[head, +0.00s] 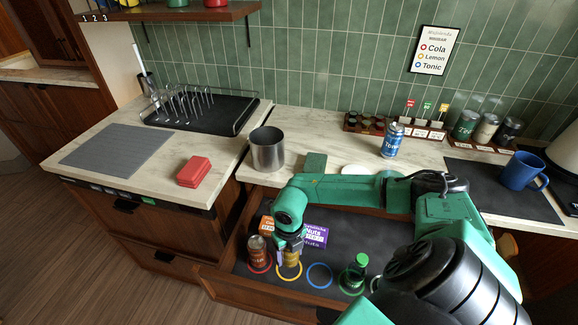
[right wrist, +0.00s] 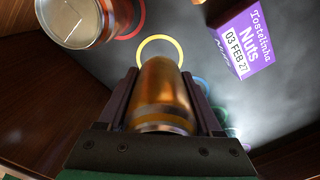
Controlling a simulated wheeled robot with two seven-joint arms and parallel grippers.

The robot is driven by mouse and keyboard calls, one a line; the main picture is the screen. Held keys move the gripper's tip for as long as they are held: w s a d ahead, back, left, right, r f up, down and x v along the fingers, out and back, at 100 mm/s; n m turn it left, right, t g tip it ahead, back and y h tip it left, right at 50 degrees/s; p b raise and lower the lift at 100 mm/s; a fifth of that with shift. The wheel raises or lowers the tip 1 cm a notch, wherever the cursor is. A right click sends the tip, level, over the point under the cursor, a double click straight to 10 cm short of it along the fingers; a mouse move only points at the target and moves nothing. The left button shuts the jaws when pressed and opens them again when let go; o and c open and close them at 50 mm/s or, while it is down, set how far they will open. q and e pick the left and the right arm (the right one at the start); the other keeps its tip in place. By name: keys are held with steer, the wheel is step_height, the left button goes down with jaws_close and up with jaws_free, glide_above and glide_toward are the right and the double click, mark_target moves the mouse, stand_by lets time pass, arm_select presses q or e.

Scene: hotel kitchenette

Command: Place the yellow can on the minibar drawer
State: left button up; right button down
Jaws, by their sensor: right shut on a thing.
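My right gripper (head: 289,246) reaches down into the open minibar drawer (head: 240,287) and is shut on the yellow can (head: 292,258). In the right wrist view the can (right wrist: 163,92) looks gold and sits between the two fingers. The yellow ring (head: 289,271) on the drawer floor lies just below or beside the can in the head view. In the right wrist view the ring (right wrist: 178,42) shows beyond the can's end. I cannot tell whether the can touches the floor. My left gripper is out of view.
A red can (head: 257,252) stands at the red ring, left of my gripper. The blue ring (head: 319,276) is empty. A green bottle (head: 358,267) stands at the green ring. A purple nuts box (head: 315,234) lies close behind. A blue can (head: 392,141) stands on the counter.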

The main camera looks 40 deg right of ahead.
mark_target(289, 261)
step_height(289, 261, down, 4)
steer(key=shift+f, duration=0.5)
steer(key=shift+c, duration=0.3)
jaws_free()
steer(key=shift+r, duration=0.1)
steer(key=shift+r, duration=0.25)
step_height(289, 261, up, 12)
steer(key=shift+f+b, duration=0.1)
steer(key=shift+b, duration=0.8)
